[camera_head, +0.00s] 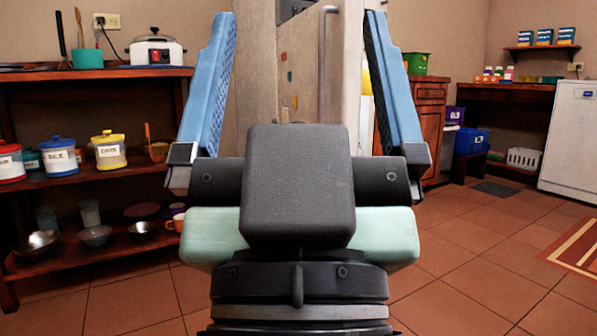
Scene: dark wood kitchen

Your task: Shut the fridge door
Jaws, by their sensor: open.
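The fridge (257,75) is a pale beige upright unit straight ahead at the back, seen between my gripper's fingers. A panel that looks like its door (308,70) carries a tall vertical handle (325,65) and a few small coloured magnets. Its lower part is hidden behind my gripper's dark body. I cannot tell how wide the door stands open. My gripper (301,20) is open, its two blue fingers spread to either side of the fridge. Nothing is between the fingers close up, and no contact with the door shows.
A wooden shelf (100,74) with jars, bowls and a cooker (155,47) stands to the left. A wooden cabinet (428,95) stands right of the fridge. A white appliance (570,140) is at the far right. The tiled floor (465,235) at right is largely clear.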

